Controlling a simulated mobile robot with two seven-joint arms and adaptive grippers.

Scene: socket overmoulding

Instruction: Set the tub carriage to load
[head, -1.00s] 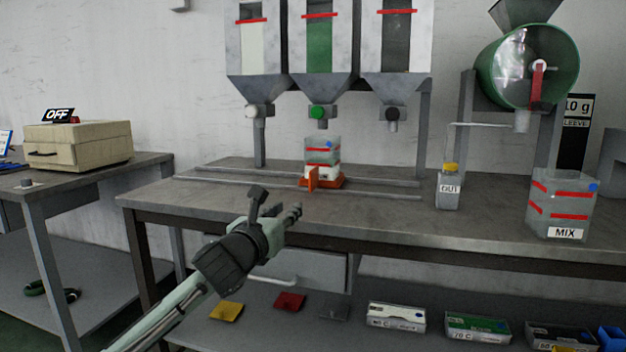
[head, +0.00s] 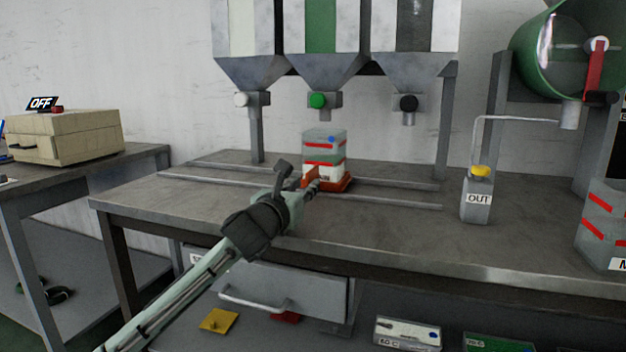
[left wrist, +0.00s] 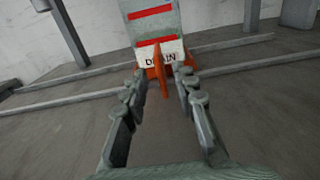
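The orange tub carriage (head: 343,184) sits on the bench rails below the middle, green-valved hopper. It bears a translucent tub (head: 325,143) with red bands and whitish contents low down. In the left wrist view the tub (left wrist: 152,26) carries a label that reads like DRAIN, partly hidden by the carriage's upright orange fin (left wrist: 161,70). My left gripper (head: 298,176) is at the carriage's front left. In the left wrist view its fingers (left wrist: 162,90) are open, one on each side of the fin, with gaps showing. My right gripper is not in view.
Two rails (head: 398,201) run along the bench. Three hoppers (head: 320,70) hang above, with white, green and black valve knobs. An OUT bottle (head: 478,200) and a red-banded tub (head: 602,225) stand to the right. The front left bench top is clear.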

